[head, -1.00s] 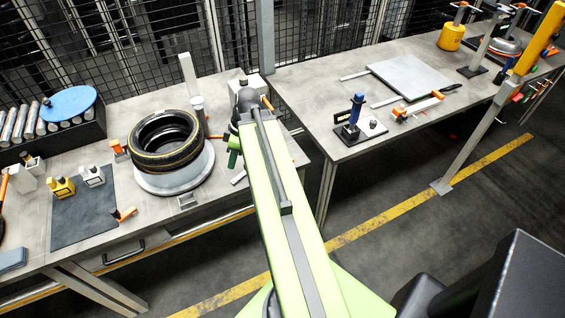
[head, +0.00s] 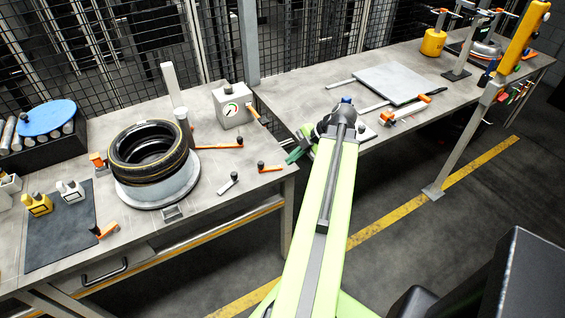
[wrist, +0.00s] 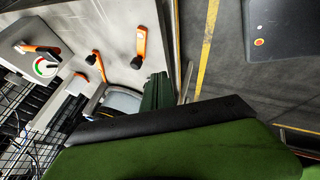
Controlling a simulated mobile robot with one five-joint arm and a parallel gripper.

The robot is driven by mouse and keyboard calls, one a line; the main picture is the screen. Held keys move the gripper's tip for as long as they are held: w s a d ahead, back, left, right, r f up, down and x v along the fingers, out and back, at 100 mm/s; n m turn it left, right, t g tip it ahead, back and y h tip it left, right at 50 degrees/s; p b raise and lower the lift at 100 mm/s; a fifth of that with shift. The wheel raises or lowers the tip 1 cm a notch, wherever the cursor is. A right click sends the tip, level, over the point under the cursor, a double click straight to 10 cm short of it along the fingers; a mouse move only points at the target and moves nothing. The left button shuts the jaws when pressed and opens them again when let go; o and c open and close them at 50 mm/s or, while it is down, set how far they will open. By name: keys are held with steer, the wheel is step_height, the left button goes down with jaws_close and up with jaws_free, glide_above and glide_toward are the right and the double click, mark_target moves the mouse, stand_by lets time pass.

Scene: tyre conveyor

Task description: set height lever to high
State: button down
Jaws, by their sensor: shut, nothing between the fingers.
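Several levers show, and I can read no label that tells which is the height lever. An orange lever with a black knob (head: 227,145) lies beside the tyre stand, and another orange lever (head: 270,168) is near the left bench's right edge. An orange handle (head: 254,114) sits on the white gauge box (head: 231,108); it also shows in the wrist view (wrist: 40,50). My green gripper (head: 295,156) is shut and empty, just off the left bench's right end, right of the nearer orange lever. The blue-handled lever on the right bench is mostly hidden behind my arm.
A tyre (head: 150,150) rests on a round grey stand (head: 165,188) on the left bench. A short grey lever (head: 229,183) stands near its front edge. The right bench (head: 290,92) holds a grey plate (head: 392,83) and an orange-ended tool (head: 408,110).

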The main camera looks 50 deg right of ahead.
mark_target(270, 166)
steer(key=b+x, duration=0.7)
steer(key=x, duration=0.3)
steer(key=shift+s+d+f, duration=0.1)
steer(key=shift+s+d, duration=0.05)
steer(key=w, duration=0.1)
steer(key=w+r+p, duration=0.1)
steer(key=shift+w+d+r, duration=0.1)
steer(key=shift+w+d, duration=0.25)
steer(key=shift+w, duration=0.55)
